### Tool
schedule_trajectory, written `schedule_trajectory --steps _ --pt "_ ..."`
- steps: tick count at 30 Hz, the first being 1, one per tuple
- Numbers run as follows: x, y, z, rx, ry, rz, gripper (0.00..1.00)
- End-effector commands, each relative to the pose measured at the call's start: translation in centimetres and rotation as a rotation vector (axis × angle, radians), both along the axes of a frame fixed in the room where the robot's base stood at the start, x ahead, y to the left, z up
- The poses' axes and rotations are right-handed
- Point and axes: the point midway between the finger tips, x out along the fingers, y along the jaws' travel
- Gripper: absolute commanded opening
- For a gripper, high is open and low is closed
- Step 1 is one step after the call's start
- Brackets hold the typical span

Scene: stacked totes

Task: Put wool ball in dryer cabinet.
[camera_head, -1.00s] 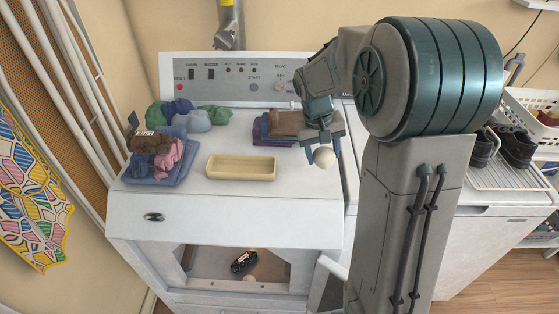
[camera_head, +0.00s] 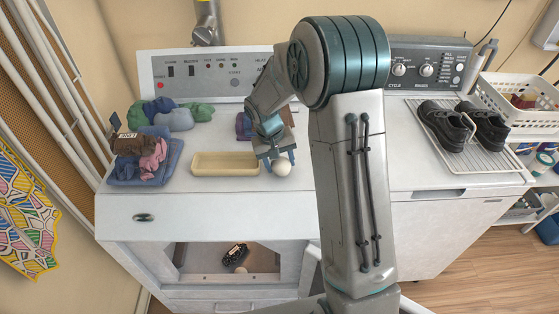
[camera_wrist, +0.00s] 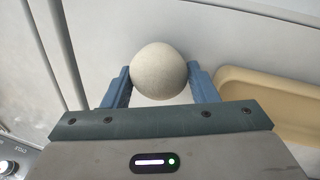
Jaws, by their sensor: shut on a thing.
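A pale wool ball (camera_head: 281,168) is held between the two blue fingers of my gripper (camera_head: 279,160), above the dryer top's front right part. In the wrist view the wool ball (camera_wrist: 159,71) sits between the fingertips of my gripper (camera_wrist: 160,85). The dryer cabinet (camera_head: 210,226) is white, with an open front hatch below its top. Inside the opening (camera_head: 205,262) lie a dark labelled object (camera_head: 235,255) and a second pale ball (camera_head: 241,270), partly hidden by the lower edge.
A cream tray (camera_head: 225,164) lies on the dryer top, left of my gripper; it also shows in the wrist view (camera_wrist: 255,95). Folded and bundled cloths (camera_head: 148,160) lie at the left. A rack with dark shoes (camera_head: 445,125) stands on the right machine.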

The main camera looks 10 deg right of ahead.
Motion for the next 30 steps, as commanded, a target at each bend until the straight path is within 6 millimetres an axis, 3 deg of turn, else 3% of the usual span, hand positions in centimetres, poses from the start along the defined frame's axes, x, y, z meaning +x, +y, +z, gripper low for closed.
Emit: schedule_trajectory --steps 4,5,7,20,30 --pt "0.0 0.0 -0.5 0.0 0.0 0.0 0.27" --pt "0.0 0.0 -0.4 0.0 0.0 0.0 0.56" --pt "0.0 0.0 -0.3 0.0 0.0 0.0 0.75" --pt "0.1 0.1 0.6 0.0 -0.003 0.0 0.75" --pt "0.1 1.6 7.4 0.001 -0.005 0.001 0.75"
